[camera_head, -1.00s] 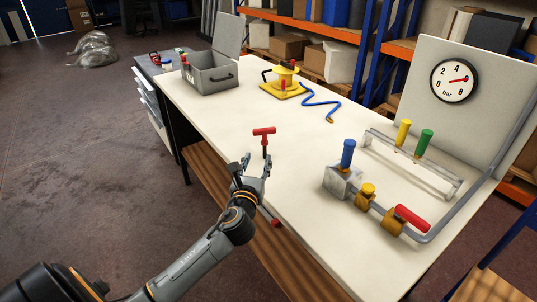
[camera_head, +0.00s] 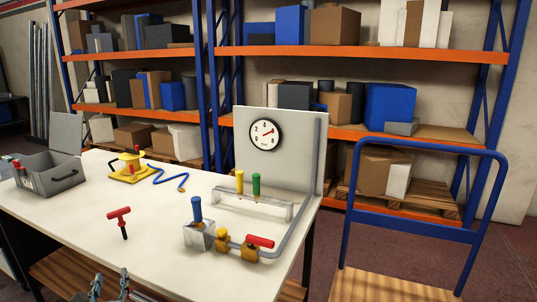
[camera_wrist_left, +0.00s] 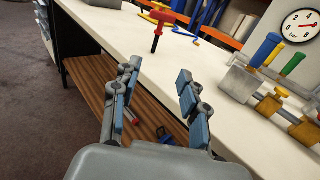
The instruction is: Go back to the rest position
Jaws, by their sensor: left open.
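My left gripper (camera_head: 112,286) is at the bottom edge of the head view, in front of the table's near edge. In the left wrist view its two fingers (camera_wrist_left: 155,92) are spread apart with nothing between them. The red T-handled tool (camera_head: 119,221) stands upright on the white table (camera_head: 80,212), beyond the fingertips and apart from them. It also shows in the left wrist view (camera_wrist_left: 158,26). My right gripper is in neither view.
A gauge panel (camera_head: 300,150) with a pipe, valves and a blue-handled block (camera_head: 198,232) stands at the table's right. A yellow device (camera_head: 130,167) with a blue hose and a grey box (camera_head: 52,176) stand further left. A blue-framed cart (camera_head: 425,148) is at the right.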

